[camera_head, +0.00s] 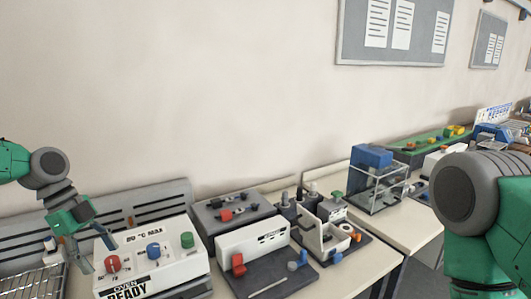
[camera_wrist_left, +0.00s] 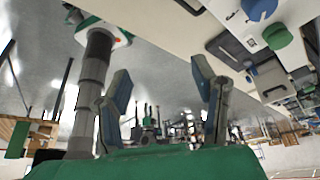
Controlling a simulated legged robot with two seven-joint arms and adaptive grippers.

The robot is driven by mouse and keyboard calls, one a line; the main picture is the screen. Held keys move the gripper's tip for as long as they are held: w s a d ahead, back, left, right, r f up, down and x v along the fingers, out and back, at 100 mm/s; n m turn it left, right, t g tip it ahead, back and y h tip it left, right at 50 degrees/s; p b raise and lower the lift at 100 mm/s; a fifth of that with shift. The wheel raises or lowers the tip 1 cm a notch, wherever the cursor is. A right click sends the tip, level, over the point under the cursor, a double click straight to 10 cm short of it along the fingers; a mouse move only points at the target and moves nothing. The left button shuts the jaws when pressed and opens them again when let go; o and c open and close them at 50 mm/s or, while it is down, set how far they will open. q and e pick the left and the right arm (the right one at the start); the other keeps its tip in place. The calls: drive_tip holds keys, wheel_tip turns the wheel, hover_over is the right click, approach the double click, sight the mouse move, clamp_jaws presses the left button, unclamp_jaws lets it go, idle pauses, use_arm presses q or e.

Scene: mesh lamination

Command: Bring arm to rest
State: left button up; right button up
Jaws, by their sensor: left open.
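My left gripper (camera_head: 97,257) is at the lower left of the head view, pointing down beside the oven control box. In the left wrist view its two fingers (camera_wrist_left: 163,85) stand apart with nothing between them. My left arm comes in from the left edge, green and grey. A large green and grey part of my right arm fills the right edge of the head view, but its gripper is out of view.
The white oven box (camera_head: 135,262) has red, blue and green knobs. A wire rack (camera_head: 38,282) lies left of it. A dark device with a white panel (camera_head: 253,245), small fixtures and a clear-sided case (camera_head: 378,186) stand to the right.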

use_arm(q)
drive_tip(key=s+d+f+n, duration=0.5)
drive_tip(key=s+d+f, duration=0.2)
drive_tip(key=f, duration=0.3)
drive_tip(key=s+d+f+n, duration=0.55)
drive_tip(key=s+f, duration=0.25)
drive_tip(key=f, duration=0.3)
drive_tip(key=s+a+f+n+y, duration=0.25)
drive_tip(key=s+n, duration=0.25)
drive_tip(key=s, duration=0.5)
drive_tip(key=s+a+f+n+y, duration=0.25)
drive_tip(key=s+n, duration=0.25)
drive_tip(key=s, duration=0.4)
drive_tip(key=w+f+m+t+b, duration=0.1)
drive_tip(key=w+f+b, duration=0.2)
drive_tip(key=f+b, duration=1)
drive_tip(key=shift+d+f+b, duration=0.35)
drive_tip(key=shift+b, duration=0.3)
use_arm(e)
wheel_tip(320, 180, down, 14)
drive_tip(key=shift+w+d+f, duration=0.15)
drive_tip(key=shift+w, duration=0.1)
use_arm(q)
drive_tip(key=shift+w, duration=0.1)
